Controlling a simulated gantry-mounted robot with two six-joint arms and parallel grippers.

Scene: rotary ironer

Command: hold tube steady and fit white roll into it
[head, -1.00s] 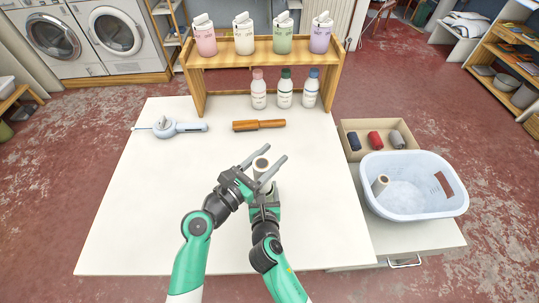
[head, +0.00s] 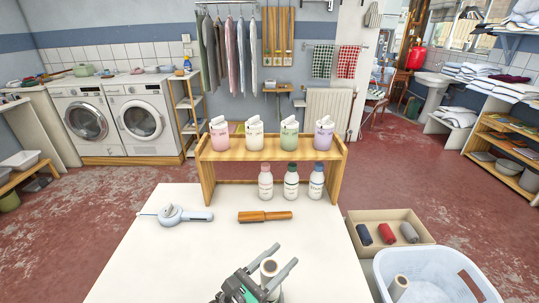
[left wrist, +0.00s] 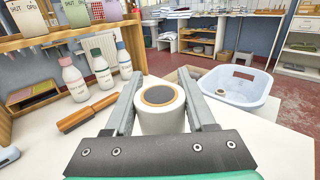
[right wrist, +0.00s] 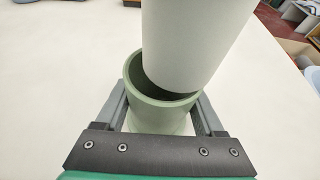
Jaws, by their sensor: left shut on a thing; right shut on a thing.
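The white roll (left wrist: 162,115), with a tan ring at its upper end, stands between the fingers of my left gripper (left wrist: 158,78), which is shut on it. The roll (head: 269,270) and left gripper (head: 285,256) are at the bottom edge of the head view. In the right wrist view the green tube (right wrist: 160,116) is upright, mouth up, and my right gripper (right wrist: 162,98) is shut on it. The roll's lower end (right wrist: 195,45) is at the tube's mouth, leaning slightly and off to the right; I cannot tell whether it is inside. The right gripper is outside the head view.
The white table (head: 180,265) is mostly clear. A wooden-handled tool (head: 265,217) and a pale blue tool (head: 180,216) lie behind. A wooden shelf (head: 270,155) with bottles stands at the back. A blue basket (head: 465,290) holding another roll (head: 398,287) is at right, near a spool box (head: 420,223).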

